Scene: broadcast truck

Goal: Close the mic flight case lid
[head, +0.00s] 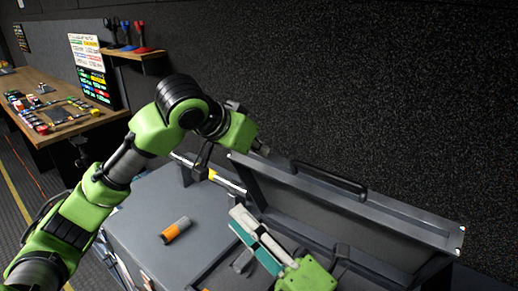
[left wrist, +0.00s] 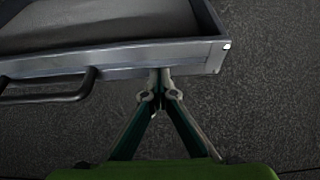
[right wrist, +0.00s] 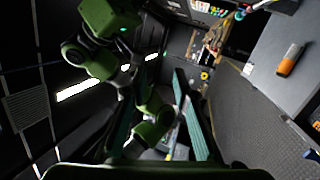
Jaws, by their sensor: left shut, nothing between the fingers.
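The mic flight case lid (head: 345,212) stands open and raised, a grey panel with a metal rim and a black handle (head: 330,178) on its top edge. My left gripper (head: 263,149) is at the lid's upper left corner. In the left wrist view its fingertips (left wrist: 158,82) are together at the lid's rim (left wrist: 125,58), close to the corner; whether they touch cannot be told. My right gripper (head: 245,232) is low in front of the lid, over the case. In the right wrist view its fingers (right wrist: 160,85) are spread with nothing between them. The case interior is mostly hidden.
An orange and grey cylinder (head: 175,230) lies on the grey surface left of the right gripper. A dark wall (head: 400,90) stands close behind the lid. A wooden desk (head: 50,100) with control panels is at the far left, below a small shelf (head: 135,52).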

